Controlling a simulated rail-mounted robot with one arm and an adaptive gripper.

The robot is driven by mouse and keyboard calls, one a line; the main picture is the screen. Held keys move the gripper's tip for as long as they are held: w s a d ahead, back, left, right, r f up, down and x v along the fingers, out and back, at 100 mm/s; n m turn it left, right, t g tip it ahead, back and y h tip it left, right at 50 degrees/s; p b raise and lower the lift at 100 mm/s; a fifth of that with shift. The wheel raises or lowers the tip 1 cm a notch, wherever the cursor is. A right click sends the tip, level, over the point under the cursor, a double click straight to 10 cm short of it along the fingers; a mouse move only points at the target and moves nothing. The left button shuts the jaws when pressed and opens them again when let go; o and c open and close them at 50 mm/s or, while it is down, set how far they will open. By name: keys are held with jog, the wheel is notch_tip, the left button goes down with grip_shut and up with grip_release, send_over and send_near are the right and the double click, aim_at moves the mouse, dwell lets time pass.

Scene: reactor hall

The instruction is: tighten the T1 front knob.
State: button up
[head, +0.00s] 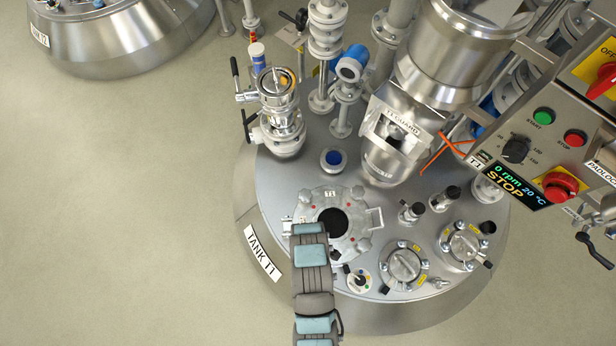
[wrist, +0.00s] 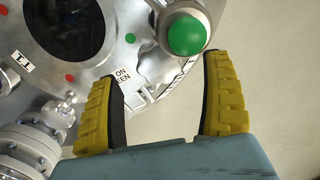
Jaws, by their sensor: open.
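Tank T1's round lid (head: 335,215) has a dark central window and silver lobed knobs around its rim. It also shows in the wrist view (wrist: 105,58), with a T1 tag and red dots. One silver lobed knob (wrist: 155,68) lies between the fingertips of my gripper (wrist: 162,68). The yellow-padded fingers are open, with a visible gap on both sides of the knob. Whether this is the front knob, I cannot tell for sure. In the head view, my arm covers the lid's front edge and hides the fingers and this knob.
A bolted flange pipe (wrist: 38,132) is at lower left. A guard housing (head: 395,130) and sight-glass ports (head: 404,266) stand right of the lid. Open floor (head: 130,220) lies left.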

jog(key=shift+f, duration=1.5)
jog(key=c, duration=1.2)
